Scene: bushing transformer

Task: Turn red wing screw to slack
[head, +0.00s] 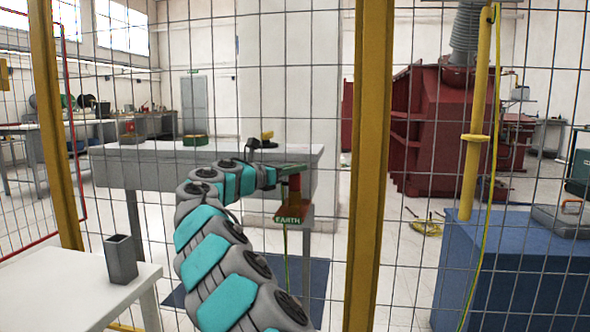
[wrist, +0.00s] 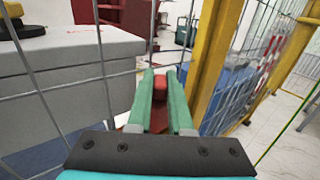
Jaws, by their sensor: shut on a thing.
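The red wing screw (head: 295,184) shows in the head view as a small red upright piece just below my gripper (head: 294,168), above a green plate marked EARTH (head: 288,219). In the wrist view my gripper (wrist: 160,74) has its two green fingers on either side of the screw's red top (wrist: 160,83). The fingers are shut on it. A dark red surface (wrist: 158,118) shows below, between the fingers. The fingers hide the screw's sides, and its turn angle cannot be told.
A wire mesh fence with yellow posts (head: 370,150) stands close around my arm. A grey table (head: 150,165) is behind the screw. A white table (head: 60,290) with a grey square cup (head: 121,260) is at left. A blue block (head: 500,270) stands at right.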

